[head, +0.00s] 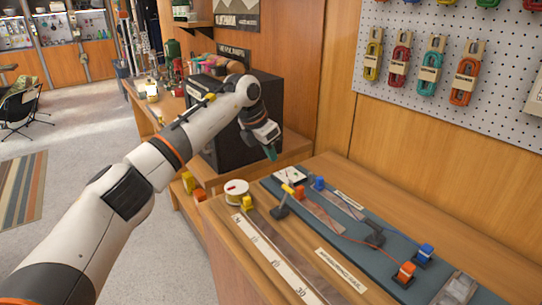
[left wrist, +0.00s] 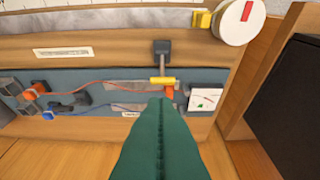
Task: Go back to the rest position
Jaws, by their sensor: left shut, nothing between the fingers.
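My left gripper (head: 271,153) hangs over the far end of the workbench in the head view, its green fingers pointing down. In the left wrist view the green fingers (left wrist: 162,135) are pressed together with nothing between them. Beneath and ahead of them is a blue-grey board (head: 330,215) with a red cord, a blue cord, orange and blue clips, and a yellow-topped lever (left wrist: 162,70). The fingers look apart from the board, though the exact height is hard to tell. My right gripper is in neither view.
A white round spool (head: 236,187) sits at the bench's far left corner. A black cabinet (head: 225,140) stands close behind the left gripper. A pegboard (head: 450,60) with coloured cord bundles covers the right wall. Open floor (head: 85,150) lies to the left.

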